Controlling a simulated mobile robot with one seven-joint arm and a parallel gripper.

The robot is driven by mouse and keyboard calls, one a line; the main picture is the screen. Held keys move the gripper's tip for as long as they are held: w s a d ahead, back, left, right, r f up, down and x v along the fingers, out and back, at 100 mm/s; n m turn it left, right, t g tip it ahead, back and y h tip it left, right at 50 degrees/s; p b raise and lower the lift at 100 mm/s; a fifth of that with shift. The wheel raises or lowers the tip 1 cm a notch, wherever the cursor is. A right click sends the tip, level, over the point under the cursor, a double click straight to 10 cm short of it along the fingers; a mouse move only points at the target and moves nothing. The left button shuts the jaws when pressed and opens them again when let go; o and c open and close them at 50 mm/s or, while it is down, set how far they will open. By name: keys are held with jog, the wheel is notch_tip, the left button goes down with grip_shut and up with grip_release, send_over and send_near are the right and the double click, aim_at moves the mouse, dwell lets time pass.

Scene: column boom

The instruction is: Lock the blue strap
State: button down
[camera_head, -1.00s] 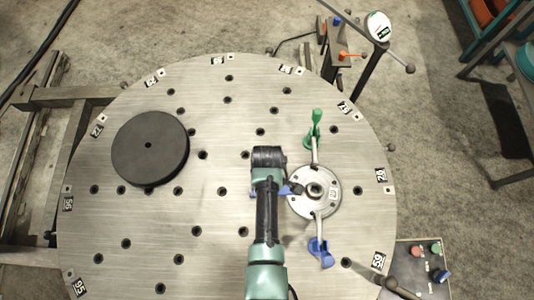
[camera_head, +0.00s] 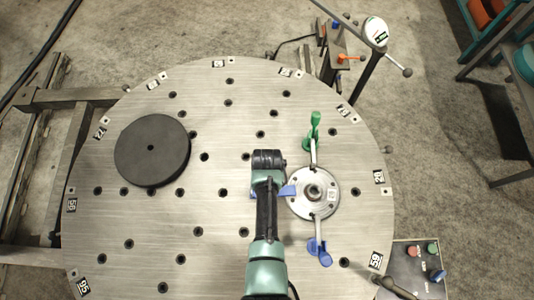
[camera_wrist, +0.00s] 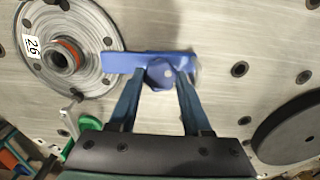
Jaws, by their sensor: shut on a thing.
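The blue strap (camera_wrist: 122,62) is a flat bar with a blue knob (camera_wrist: 160,74) on it. In the wrist view its left end reaches the rim of the round metal flange (camera_wrist: 95,35); I cannot tell if it presses on it. My gripper (camera_wrist: 161,82) has one finger on each side of the knob and is shut on it. In the head view my gripper (camera_head: 268,190) is just left of the flange (camera_head: 328,207), and the strap (camera_head: 287,191) shows partly, the rest hidden under my wrist.
A green-handled clamp (camera_head: 314,125) stands above the flange and a blue-handled clamp (camera_head: 320,252) below it, arms reaching toward it. A black disc (camera_head: 152,150) lies on the left of the round, holed table (camera_head: 220,125). A control box (camera_head: 425,285) is at lower right.

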jog(key=m, duration=0.4)
jog(key=shift+m+p, duration=0.4)
jog(key=shift+m, duration=1.7)
jog(key=shift+c, duration=1.7)
grip_release()
jog(key=shift+r, duration=0.1)
notch_tip(320, 180, up, 13)
